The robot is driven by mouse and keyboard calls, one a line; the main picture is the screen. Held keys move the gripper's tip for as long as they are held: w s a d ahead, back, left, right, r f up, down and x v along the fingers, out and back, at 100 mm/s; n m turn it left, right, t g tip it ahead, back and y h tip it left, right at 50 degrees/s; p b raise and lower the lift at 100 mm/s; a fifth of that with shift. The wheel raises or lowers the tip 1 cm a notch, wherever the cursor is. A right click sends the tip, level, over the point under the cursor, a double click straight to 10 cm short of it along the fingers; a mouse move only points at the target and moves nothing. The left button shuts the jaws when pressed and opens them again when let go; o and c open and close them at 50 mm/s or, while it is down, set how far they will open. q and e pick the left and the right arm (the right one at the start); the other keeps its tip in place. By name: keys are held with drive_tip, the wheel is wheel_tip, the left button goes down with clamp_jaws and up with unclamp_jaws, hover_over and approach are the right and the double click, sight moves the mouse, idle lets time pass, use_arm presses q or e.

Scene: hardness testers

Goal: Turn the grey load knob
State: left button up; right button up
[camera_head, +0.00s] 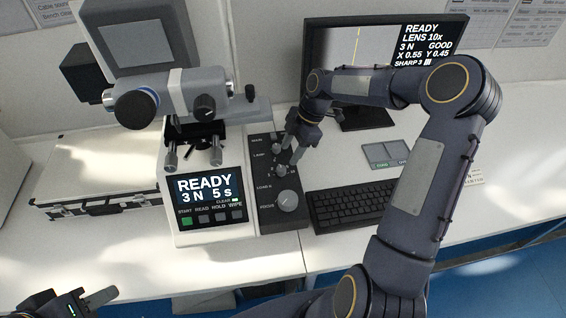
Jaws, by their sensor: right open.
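A dark control panel (265,215) with a column of knobs stands right of the tester's screen. Contact cannot be made out. My left gripper (86,306) is at the lower left corner, cut by the frame edge, far from the panel; its jaw gap is unclear.
The hardness tester (160,150) stands left of the panel, its screen (209,187) reading READY, 3 N, 5 s. A keyboard (350,205) lies close right of the panel. A monitor (340,50) stands behind my right arm. A silver case (95,185) is at left. The front bench is clear.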

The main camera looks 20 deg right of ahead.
sight(282, 168)
drive_tip(key=p+x, duration=0.1)
drive_tip(key=x, duration=0.5)
drive_tip(key=shift+s+a+f, duration=0.1)
drive_tip(key=shift+a+f, duration=0.1)
drive_tip(key=shift+f, duration=0.15)
drive_tip(key=c, duration=1)
